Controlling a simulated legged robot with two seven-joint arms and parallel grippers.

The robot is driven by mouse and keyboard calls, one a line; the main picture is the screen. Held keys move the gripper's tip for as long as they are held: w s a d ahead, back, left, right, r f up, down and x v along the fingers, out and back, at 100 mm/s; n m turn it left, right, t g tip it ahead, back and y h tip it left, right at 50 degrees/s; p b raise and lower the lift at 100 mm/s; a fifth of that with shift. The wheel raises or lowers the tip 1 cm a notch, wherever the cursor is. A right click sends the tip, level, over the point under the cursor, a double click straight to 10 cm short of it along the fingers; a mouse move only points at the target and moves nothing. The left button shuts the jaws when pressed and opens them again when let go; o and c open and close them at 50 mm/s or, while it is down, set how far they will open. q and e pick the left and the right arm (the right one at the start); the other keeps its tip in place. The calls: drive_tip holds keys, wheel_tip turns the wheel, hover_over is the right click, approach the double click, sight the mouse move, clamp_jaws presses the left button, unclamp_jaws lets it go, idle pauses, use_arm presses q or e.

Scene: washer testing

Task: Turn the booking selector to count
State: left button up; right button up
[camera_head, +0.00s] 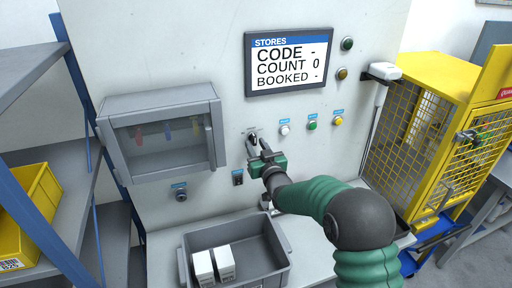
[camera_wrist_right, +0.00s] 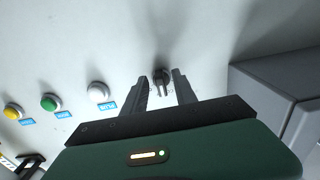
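The booking selector is a small dark knob (camera_wrist_right: 161,77) on the pale wall panel, below the stores screen (camera_head: 289,60). The screen reads code "-", count 0, booked "-". My right gripper (camera_head: 256,142) is at the panel and largely hides the selector in the head view. In the right wrist view my right gripper (camera_wrist_right: 163,90) has its two dark fingers apart, one on each side of the knob, with a gap visible beside it. I cannot tell the knob's setting; its label is too small to read. My left gripper is not in view.
White, green and yellow buttons (camera_head: 312,126) sit right of the selector. A grey tray (camera_head: 187,252) with two white boxes stands below. A yellow mesh cage (camera_head: 440,80) is right.

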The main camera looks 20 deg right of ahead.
drive_tip(key=shift+s, duration=0.1)
drive_tip(key=s+b, duration=0.4)
drive_tip(key=s, duration=1.2)
drive_tip(key=shift+s+d, duration=0.25)
drive_tip(key=shift+d, duration=0.05)
drive_tip(key=shift+f, duration=0.1)
